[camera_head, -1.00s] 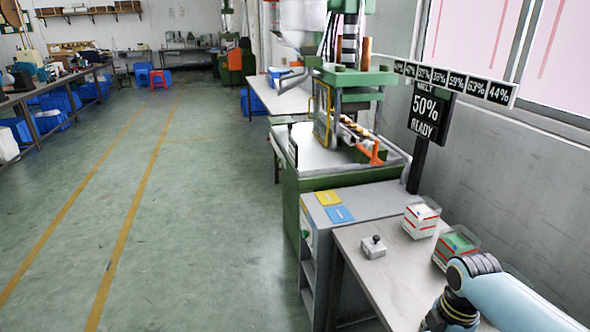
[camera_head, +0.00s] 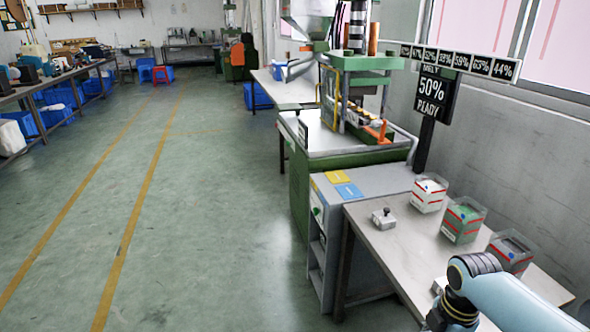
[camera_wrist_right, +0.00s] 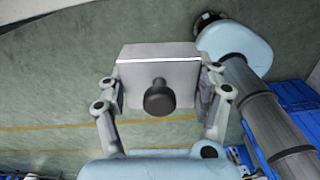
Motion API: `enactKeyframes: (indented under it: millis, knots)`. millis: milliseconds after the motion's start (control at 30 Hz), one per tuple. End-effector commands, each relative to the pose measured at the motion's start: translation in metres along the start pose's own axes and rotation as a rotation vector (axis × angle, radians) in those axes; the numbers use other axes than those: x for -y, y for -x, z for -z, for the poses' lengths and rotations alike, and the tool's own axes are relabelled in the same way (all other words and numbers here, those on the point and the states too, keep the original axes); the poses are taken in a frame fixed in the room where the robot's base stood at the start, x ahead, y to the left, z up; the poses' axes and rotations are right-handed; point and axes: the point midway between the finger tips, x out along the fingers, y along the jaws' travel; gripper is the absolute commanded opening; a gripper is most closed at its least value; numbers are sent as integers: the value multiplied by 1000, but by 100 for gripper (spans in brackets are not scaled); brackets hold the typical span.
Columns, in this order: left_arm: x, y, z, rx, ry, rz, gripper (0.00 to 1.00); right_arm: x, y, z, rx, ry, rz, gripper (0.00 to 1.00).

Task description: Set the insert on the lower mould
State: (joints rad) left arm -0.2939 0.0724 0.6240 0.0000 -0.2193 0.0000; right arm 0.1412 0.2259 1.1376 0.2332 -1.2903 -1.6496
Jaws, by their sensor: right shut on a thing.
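In the right wrist view, my right gripper (camera_wrist_right: 160,92) is shut on a flat grey metal block with a black knob (camera_wrist_right: 158,62), probably the insert. One finger lies on each side of the block. It is held above the floor in that view. In the head view my right arm enters at lower right; its gripper is mostly cut off by the bottom edge. The green press (camera_head: 362,62) stands beyond the bench. The mould area with an orange handle (camera_head: 379,134) is in its lower part; the lower mould is too small to make out clearly. My left gripper is out of view.
A second small grey block with a knob (camera_head: 384,219) sits on the grey bench (camera_head: 408,246). Several clear-topped boxes (camera_head: 461,221) line its wall side. A grey cabinet (camera_head: 362,188) adjoins the press. The floor to the left is open.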

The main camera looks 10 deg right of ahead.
Motion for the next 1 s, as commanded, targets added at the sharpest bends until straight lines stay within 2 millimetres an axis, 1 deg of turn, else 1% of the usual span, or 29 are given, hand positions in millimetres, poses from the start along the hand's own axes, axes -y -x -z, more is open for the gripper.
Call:
enactKeyframes:
  millis: [33, 100, 167, 400, 500, 600, 700, 767, 1000]
  knots:
    - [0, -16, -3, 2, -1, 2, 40, -1, -16, 0, 1, 0, -2, 8]
    - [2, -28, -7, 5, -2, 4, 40, -1, -29, 0, 1, 0, -1, 8]
    - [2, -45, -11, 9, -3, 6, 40, 0, -46, 0, 1, 0, 0, 8]
    - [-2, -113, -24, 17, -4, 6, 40, 2, -117, 0, 1, 0, 6, 8]
    - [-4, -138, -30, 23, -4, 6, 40, 4, -144, 0, 1, 0, 10, 8]
    - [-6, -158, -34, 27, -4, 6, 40, 5, -165, 0, 1, 0, 14, 8]
    - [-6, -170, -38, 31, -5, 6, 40, 6, -178, -1, 1, 0, 16, 8]
    - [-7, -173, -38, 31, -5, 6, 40, 6, -182, -1, 1, 0, 17, 8]
    - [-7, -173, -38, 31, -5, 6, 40, 6, -181, -1, 1, 0, 16, 8]
